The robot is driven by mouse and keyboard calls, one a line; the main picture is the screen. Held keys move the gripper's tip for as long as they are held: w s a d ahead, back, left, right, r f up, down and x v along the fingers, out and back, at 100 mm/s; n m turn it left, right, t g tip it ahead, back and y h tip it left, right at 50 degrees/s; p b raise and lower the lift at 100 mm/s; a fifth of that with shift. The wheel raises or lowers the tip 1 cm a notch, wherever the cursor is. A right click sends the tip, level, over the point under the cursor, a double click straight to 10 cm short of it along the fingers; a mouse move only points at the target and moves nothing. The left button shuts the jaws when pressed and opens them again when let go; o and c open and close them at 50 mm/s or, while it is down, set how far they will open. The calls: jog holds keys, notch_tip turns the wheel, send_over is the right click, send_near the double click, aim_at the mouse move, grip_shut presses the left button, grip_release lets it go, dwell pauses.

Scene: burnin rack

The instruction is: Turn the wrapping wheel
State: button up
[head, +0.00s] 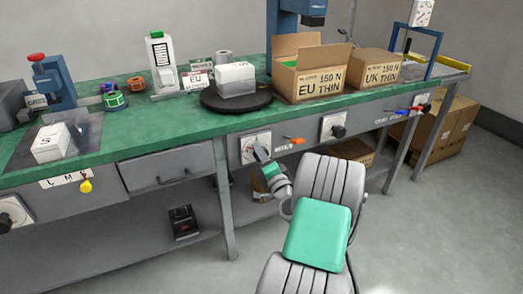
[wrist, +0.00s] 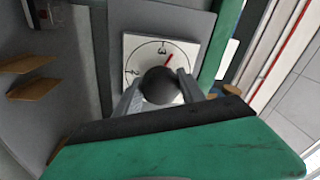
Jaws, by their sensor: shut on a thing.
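A black round knob (wrist: 160,86) sits on a white dial plate (wrist: 140,48) with an arc, marks and a red pointer line in the wrist view. My gripper (wrist: 160,92) is shut on the knob, one finger on each side. In the head view my gripper (head: 262,155) is at the white dial plate (head: 249,144) on the bench front and hides most of the knob. A label beside it is too small to read surely. Above it on the bench, a black turntable (head: 236,104) carries a white box (head: 235,79).
An orange lever (head: 294,141) and a second dial (head: 333,126) are right of my gripper on the bench front. Open EU (head: 309,70) and closed UK cartons (head: 365,68) stand on the green bench (head: 165,121). A drawer (head: 166,170) is to the left; floor in front is clear.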

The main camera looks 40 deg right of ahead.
jog(key=m+p, duration=0.3)
jog(key=m, duration=0.1)
jog(key=shift+r+h, duration=0.3)
jog(key=m+g+p, duration=0.1)
jog(key=m+p, duration=0.3)
jog(key=m, duration=0.1)
jog(key=m+p, duration=0.4)
jog(key=shift+g+p, duration=0.3)
jog(key=m+p, duration=0.3)
jog(key=m, duration=0.1)
jog(key=shift+d+r, duration=0.1)
jog(key=m+p, duration=0.3)
jog(key=shift+m, duration=0.3)
jog(key=m+p, duration=0.2)
jog(key=m, duration=0.1)
jog(key=shift+g+y, duration=0.4)
jog(key=m, duration=0.1)
jog(key=m+p, duration=0.1)
jog(key=m, duration=0.1)
jog(key=shift+f+m+y, duration=0.2)
jog(key=shift+m+y, duration=0.1)
jog(key=shift+f+m+p, duration=0.1)
jog(key=shift+m+p, duration=0.55)
jog(key=shift+m, duration=0.95)
